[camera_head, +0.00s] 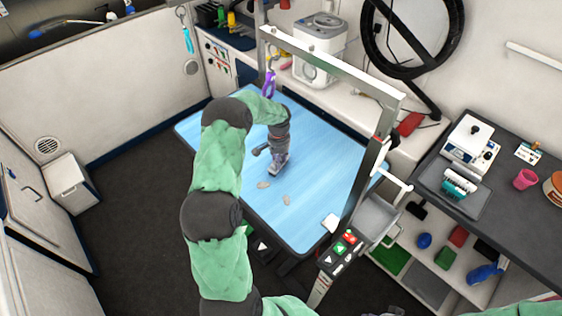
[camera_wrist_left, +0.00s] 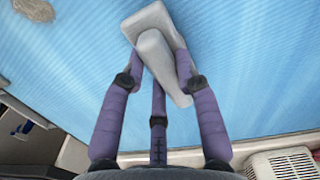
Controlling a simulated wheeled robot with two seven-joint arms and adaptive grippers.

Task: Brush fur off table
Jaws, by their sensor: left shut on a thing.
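The light blue grooming table (camera_head: 315,205) stands in the middle of the head view. Two small beige fur clumps (camera_head: 263,184) (camera_head: 286,199) lie on its near part. One fur clump (camera_wrist_left: 35,10) also shows at the top left in the left wrist view. My left gripper (camera_head: 272,153), with purple fingers, is low over the table, just beyond the clumps. It is shut on a grey brush (camera_wrist_left: 155,42); the fingers close around its handle. The brush's bristles are hidden, and I cannot tell whether it touches the tabletop. My right gripper is out of view.
A metal grooming frame (camera_head: 335,62) arches over the table, with a purple loop (camera_head: 269,84) hanging from it. A control panel (camera_head: 343,250) and a grey tray (camera_head: 375,217) are at the table's right. A dark counter (camera_head: 515,200) with supplies is further right. Dark floor is clear at left.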

